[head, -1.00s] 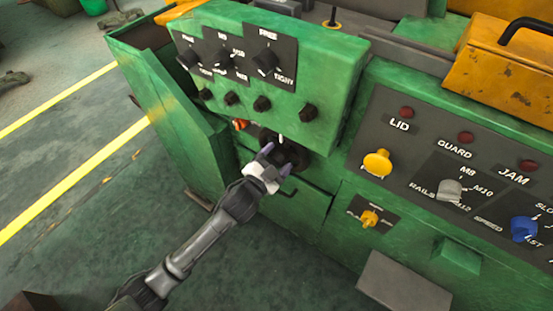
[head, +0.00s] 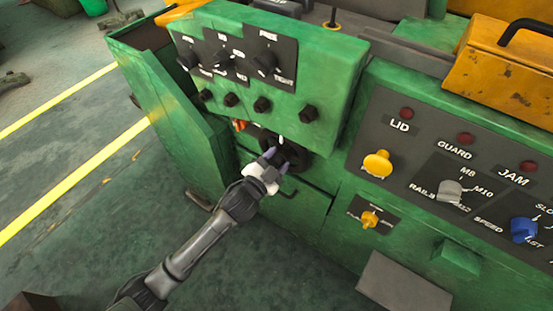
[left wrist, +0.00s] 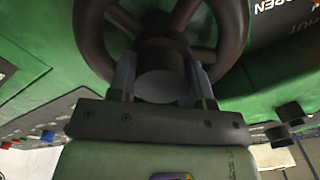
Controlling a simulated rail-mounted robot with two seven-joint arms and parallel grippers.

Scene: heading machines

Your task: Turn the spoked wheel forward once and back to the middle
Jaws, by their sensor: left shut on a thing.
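The dark spoked wheel (head: 296,155) sits on the green machine's front, under the overhanging control box. It fills the top of the left wrist view (left wrist: 232,40), with its rim and spokes showing. My left gripper (head: 272,164) is at the wheel's near lower side. In the left wrist view its two fingers (left wrist: 162,82) stand on either side of a dark round part at the wheel, shut on it. Part of the wheel is hidden behind my gripper and under the box. My right gripper is in neither view.
The green control box (head: 335,85) with black knobs overhangs the wheel closely. A panel with a yellow knob (head: 377,163), grey knob (head: 450,190) and blue knob (head: 523,229) lies to the right. A green side panel (head: 180,135) stands left. The floor (head: 110,200) is open.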

